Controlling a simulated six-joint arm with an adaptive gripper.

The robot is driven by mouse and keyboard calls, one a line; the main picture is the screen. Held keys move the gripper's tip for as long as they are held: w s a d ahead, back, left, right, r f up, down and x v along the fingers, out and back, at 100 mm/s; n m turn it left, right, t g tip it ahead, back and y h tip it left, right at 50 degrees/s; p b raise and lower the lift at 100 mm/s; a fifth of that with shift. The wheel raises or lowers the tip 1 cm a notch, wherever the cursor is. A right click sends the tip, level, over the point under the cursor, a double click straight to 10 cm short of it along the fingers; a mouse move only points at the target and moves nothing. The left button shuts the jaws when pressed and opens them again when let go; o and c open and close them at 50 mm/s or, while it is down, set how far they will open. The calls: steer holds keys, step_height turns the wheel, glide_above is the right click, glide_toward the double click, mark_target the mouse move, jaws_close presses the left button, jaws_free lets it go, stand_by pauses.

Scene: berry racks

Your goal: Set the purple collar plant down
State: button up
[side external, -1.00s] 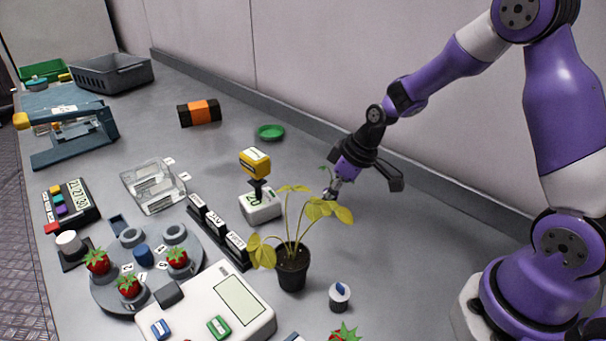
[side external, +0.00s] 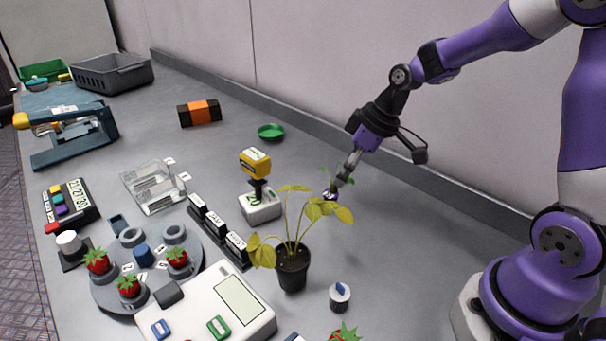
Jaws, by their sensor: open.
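The purple collar plant (side external: 329,195) is a small seedling with thin green leaves and a purple-white collar low down. It is at the table surface behind the yellow-leaved potted plant, whose leaves partly cover it. My gripper (side external: 338,187) points down and to the left at it, with the fingers open close around or beside the collar. The picture is too small to tell whether the fingers touch it.
The yellow-leaved plant in a black pot (side external: 292,268) stands just in front. A white device with a yellow top (side external: 260,205) is to the left. A green dish (side external: 271,131) lies behind. Bare table (side external: 420,240) is open to the right.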

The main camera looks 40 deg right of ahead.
steer(key=s+a+r+m+h, duration=0.1)
steer(key=s+a+r+m, duration=0.1)
steer(key=s+r, duration=0.3)
steer(key=s+a+r+m+t+h, duration=0.1)
steer(key=s+r, duration=0.3)
steer(key=s, duration=0.4)
steer(key=shift+s+a+r+m+t, duration=0.2)
steer(key=shift+a+r+m+t, duration=0.15)
steer(key=shift+m, duration=0.45)
